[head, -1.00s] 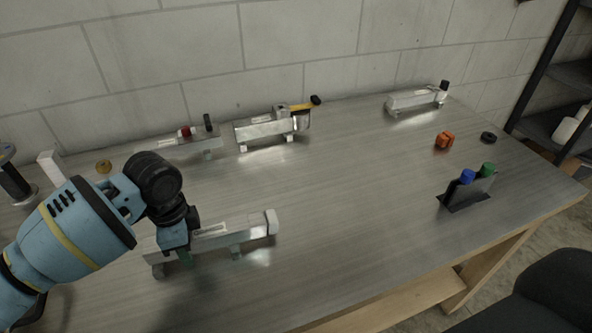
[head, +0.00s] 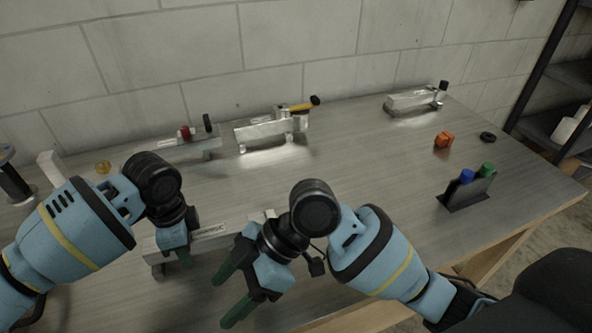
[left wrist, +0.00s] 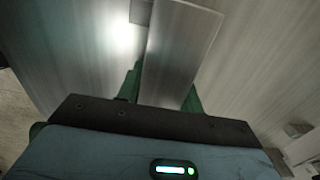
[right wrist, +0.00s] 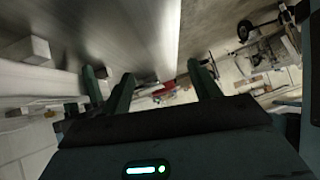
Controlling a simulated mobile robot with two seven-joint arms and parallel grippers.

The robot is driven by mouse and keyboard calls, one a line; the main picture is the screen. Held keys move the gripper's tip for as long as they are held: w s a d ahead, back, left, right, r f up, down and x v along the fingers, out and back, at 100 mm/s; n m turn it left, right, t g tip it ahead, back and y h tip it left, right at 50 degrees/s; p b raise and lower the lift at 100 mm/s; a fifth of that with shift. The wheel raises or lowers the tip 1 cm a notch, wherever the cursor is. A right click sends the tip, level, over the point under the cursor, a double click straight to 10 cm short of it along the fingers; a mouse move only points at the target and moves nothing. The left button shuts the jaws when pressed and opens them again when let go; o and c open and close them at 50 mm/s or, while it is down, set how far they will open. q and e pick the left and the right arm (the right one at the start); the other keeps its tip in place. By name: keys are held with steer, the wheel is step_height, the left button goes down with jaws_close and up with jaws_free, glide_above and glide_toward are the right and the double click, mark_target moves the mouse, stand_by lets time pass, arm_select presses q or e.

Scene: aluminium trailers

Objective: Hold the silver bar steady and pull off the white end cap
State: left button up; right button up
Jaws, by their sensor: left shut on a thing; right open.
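The silver bar (head: 208,231) lies level on small feet at the front left of the table. My left gripper (head: 187,258) is shut on it near its left part; the left wrist view shows the bar (left wrist: 175,55) between the green fingers. The white end cap (head: 268,214) is at the bar's right end, and only a sliver shows behind my right arm in the head view. My right gripper (head: 223,301) is open and empty, in front of the bar, its fingers pointing left. In the right wrist view nothing is between its fingertips (right wrist: 160,80).
Other bar fixtures stand along the wall: one with a red part (head: 185,132), one with a yellow handle (head: 297,107), one at the far right (head: 412,101). An orange block (head: 444,140), a black ring (head: 488,137) and a marker holder (head: 466,197) are right. The table's middle is clear.

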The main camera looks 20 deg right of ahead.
mark_target(267, 221)
steer(key=w+d+r+t+h, duration=0.1)
steer(key=w+d+r+h, duration=0.25)
steer(key=w+d, duration=0.4)
steer(key=w+d+r+t+h, duration=0.15)
steer(key=w+d+r, duration=0.25)
steer(key=w+d, duration=0.4)
steer(key=shift+g, duration=0.35)
steer(key=x, duration=0.7)
steer(key=s+d+x, duration=0.1)
steer(key=x, duration=0.3)
steer(key=shift+f, duration=0.55)
steer(key=c, duration=1.1)
steer(key=shift+o, duration=0.2)
steer(key=shift+d, duration=2.25)
